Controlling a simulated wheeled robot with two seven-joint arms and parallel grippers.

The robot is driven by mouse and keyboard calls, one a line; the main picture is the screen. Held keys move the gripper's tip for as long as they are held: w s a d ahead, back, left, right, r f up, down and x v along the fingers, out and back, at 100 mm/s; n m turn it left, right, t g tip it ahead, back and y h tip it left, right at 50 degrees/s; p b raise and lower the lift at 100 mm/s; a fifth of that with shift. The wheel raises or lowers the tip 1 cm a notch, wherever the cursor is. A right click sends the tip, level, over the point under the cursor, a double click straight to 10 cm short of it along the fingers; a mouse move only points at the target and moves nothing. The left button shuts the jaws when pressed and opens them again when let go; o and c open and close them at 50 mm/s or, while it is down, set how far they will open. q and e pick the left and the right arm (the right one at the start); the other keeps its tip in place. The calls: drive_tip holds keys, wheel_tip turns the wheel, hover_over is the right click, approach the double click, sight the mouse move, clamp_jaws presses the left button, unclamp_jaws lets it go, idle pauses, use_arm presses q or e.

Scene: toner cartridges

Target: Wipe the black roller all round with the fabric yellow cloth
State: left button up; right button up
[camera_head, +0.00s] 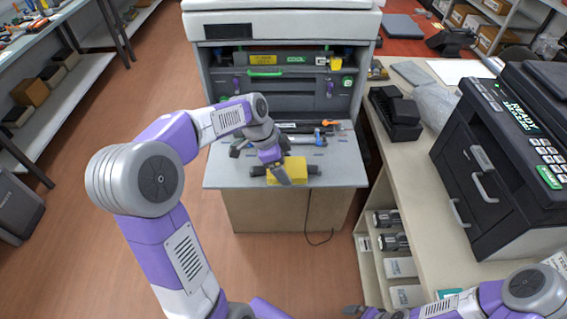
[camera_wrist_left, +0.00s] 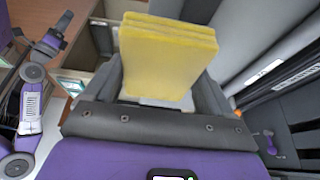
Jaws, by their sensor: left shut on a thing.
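The yellow cloth (camera_head: 294,163) is a folded block at the front of the printer's lowered grey shelf. The black roller (camera_head: 313,169) lies left to right there, its dark ends showing on both sides of the cloth. The cloth covers its middle; I cannot tell how far round it reaches. My left gripper (camera_head: 283,178) is shut on the cloth, pointing down at the roller. In the left wrist view the cloth (camera_wrist_left: 168,55) stands between the fingers; I cannot make out the roller there. My right gripper (camera_head: 364,311) is at the bottom edge, partly cut off, its jaws unclear.
The open printer (camera_head: 281,80) stands behind the shelf (camera_head: 225,172). Tools (camera_head: 310,138) lie farther back on the shelf. A counter (camera_head: 405,165) with a black machine (camera_head: 500,170) stands right. The wooden floor (camera_head: 75,235) is clear at left.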

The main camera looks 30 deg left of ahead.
use_arm(q)
drive_tip(key=shift+s+d, duration=0.3)
drive_tip(key=shift+s, duration=0.15)
wheel_tip(320, 180, up, 7)
drive_tip(key=p, duration=0.5)
drive_tip(key=shift+r, duration=0.15)
idle(0.6)
drive_tip(key=shift+f, duration=0.2)
drive_tip(key=shift+w+d+f+n, duration=0.15)
drive_tip(key=shift+d+f+n, duration=0.05)
drive_tip(key=shift+f+n, duration=0.1)
drive_tip(key=w+d+f+n+t+y, duration=0.1)
drive_tip(key=w+d+f+n+y, duration=0.1)
drive_tip(key=d+f+n, duration=0.2)
drive_tip(key=shift+w+d+f+n+t+y, duration=0.35)
drive_tip(key=shift+d+n, duration=1.45)
drive_tip(key=shift+d, duration=0.75)
